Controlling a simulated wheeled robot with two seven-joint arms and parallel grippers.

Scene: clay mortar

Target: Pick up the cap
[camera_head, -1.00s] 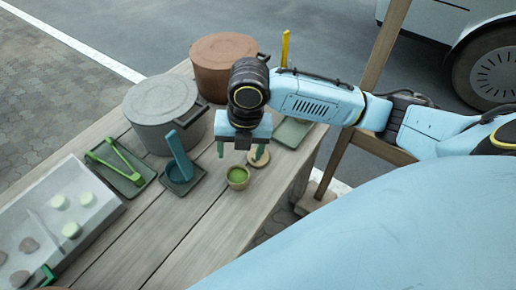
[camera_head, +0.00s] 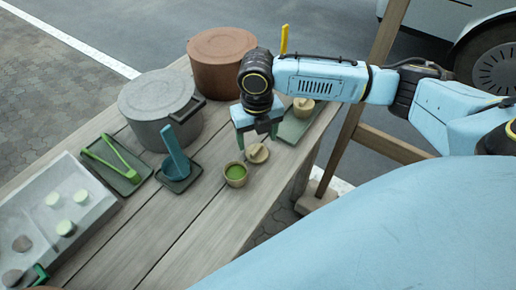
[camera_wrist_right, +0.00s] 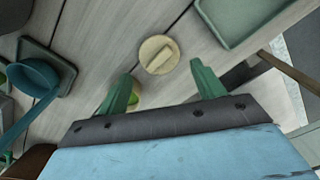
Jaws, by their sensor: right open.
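The cap is a round, light wooden lid (camera_head: 257,153) with a bar-shaped grip on top. It lies flat on the wooden table, beside a small cup of green contents (camera_head: 235,174). In the right wrist view the cap (camera_wrist_right: 150,62) lies just beyond and between the fingertips, fully visible. My right gripper (camera_head: 258,139) is open and empty above the table, just behind the cap in the head view. Its green fingers (camera_wrist_right: 161,73) also show in the wrist view, apart from the cap. My left gripper is not in view.
A teal ladle-like pot (camera_head: 176,165) on a dark tray stands left of the cup. A grey pot (camera_head: 158,105) and brown pot (camera_head: 222,60) stand behind. A green tray (camera_head: 292,130) holds a lidded cup (camera_head: 303,105). Bare planks lie in front.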

